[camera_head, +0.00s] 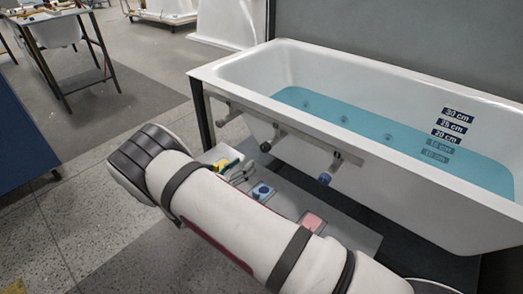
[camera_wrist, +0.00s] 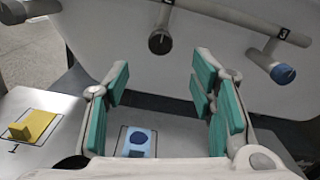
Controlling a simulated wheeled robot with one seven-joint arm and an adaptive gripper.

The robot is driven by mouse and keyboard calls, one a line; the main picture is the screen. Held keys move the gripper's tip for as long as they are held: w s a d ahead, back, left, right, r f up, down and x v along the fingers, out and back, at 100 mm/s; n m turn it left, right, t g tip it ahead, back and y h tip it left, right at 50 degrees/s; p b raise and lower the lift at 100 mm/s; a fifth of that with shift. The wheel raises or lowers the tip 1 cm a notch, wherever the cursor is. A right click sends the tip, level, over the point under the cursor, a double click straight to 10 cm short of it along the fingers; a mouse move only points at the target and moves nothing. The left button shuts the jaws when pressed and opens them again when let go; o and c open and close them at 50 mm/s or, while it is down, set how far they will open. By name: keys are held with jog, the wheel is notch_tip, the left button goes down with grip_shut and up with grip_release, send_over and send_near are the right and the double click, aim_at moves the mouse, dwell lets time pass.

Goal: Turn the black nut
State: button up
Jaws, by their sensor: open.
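The black nut (camera_wrist: 160,44) is a dark round knob on the end of a grey pipe stub on the tub's outer side. It also shows in the head view (camera_head: 265,147), below the tub's rim. My gripper (camera_wrist: 161,80) is open with its teal-padded fingers spread apart and nothing between them. In the wrist view the nut appears beyond the fingertips, roughly centred between them and apart from them.
A blue nut (camera_wrist: 283,74) sits on another stub to the right. A grey pipe (camera_head: 300,132) runs along the white bathtub (camera_head: 400,160), which holds blue water. Below, a shelf (camera_wrist: 60,105) carries a yellow piece (camera_wrist: 36,126) and a blue piece (camera_wrist: 138,142).

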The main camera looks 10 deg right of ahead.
aim_at(263, 149)
jog(key=b+x, duration=0.1)
jog(key=x, duration=1)
jog(key=shift+s, duration=0.1)
jog(key=c, duration=1.1)
